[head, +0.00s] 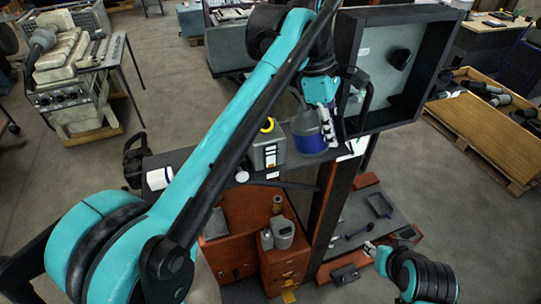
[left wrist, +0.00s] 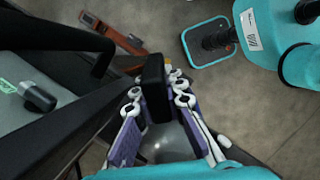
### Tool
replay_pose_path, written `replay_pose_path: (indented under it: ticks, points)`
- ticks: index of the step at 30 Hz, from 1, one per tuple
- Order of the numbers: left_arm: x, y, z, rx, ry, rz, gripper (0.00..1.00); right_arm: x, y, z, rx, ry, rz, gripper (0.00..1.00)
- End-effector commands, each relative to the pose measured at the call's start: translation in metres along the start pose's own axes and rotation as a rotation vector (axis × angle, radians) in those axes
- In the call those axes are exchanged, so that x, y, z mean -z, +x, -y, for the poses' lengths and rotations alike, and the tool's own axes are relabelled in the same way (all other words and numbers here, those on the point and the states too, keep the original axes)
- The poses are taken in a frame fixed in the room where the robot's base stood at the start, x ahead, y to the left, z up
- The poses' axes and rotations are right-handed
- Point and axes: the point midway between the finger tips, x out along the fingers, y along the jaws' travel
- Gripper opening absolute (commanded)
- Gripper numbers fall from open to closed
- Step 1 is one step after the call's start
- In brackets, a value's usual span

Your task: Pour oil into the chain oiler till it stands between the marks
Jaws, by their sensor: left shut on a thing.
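My left gripper (head: 328,122) is shut at the right side of a can with a grey upper part and a blue lower part (head: 308,143). In the left wrist view its fingers close on a black handle (left wrist: 155,85), with a rounded grey body (left wrist: 165,143) beyond. A grey metal box with a yellow ring on top (head: 268,150), seemingly the chain oiler, stands just left of the can. Its oil level and marks cannot be made out. The can looks roughly upright; its spout is not clear. My right gripper (head: 372,250) is low at the right, its fingers too small to judge.
The box stands on a narrow dark shelf, with a white cylinder (head: 159,178) at its left end. A dark open-fronted cabinet (head: 385,70) rises at the right. Below are orange cabinets (head: 285,268) with a grey jug (head: 283,233).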

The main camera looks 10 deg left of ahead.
Motion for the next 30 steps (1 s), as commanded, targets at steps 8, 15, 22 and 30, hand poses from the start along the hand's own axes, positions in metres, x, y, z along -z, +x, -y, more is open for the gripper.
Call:
replay_pose_path:
  ticks: [8,15,22,30]
  points:
    - [-0.0028,-0.0016,-0.0002,-0.001,-0.002,0.048,0.00,0.0001,-0.0002,0.0000,0.000,0.000,0.000,0.40]
    - [-0.0051,-0.0021,-0.0001,0.000,0.000,0.070,0.00,0.0001,-0.0001,0.0000,0.000,0.000,0.000,0.40]
    - [-0.0052,-0.0022,0.0000,0.000,0.000,0.074,0.00,0.0000,-0.0001,0.0000,0.000,0.000,0.000,0.40]
    - [-0.0091,-0.0046,0.0000,0.000,0.000,0.141,0.00,-0.0002,0.0003,0.0000,0.000,0.000,0.000,0.40]
